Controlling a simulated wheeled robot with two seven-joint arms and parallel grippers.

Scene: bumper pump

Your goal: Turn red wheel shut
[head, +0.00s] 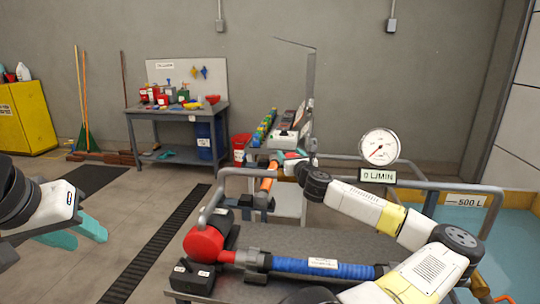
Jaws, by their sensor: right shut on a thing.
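My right gripper (291,156) is at the far side of the pump bench, shut on a small red part that seems to be the red wheel (275,159), above an orange pipe section (267,184). The gripper and wrist hide much of this part. My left gripper (76,234) is at the left edge, open and empty, its teal fingers apart, away from the bench. A larger red rounded pump housing (203,244) sits at the bench's front left, joined to a blue hose (325,268).
A round gauge (379,147) stands above a sign reading 0 L/MIN (377,176). Metal rails (440,186) edge the bench. A blue tank marked 500 L (510,240) is at right.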

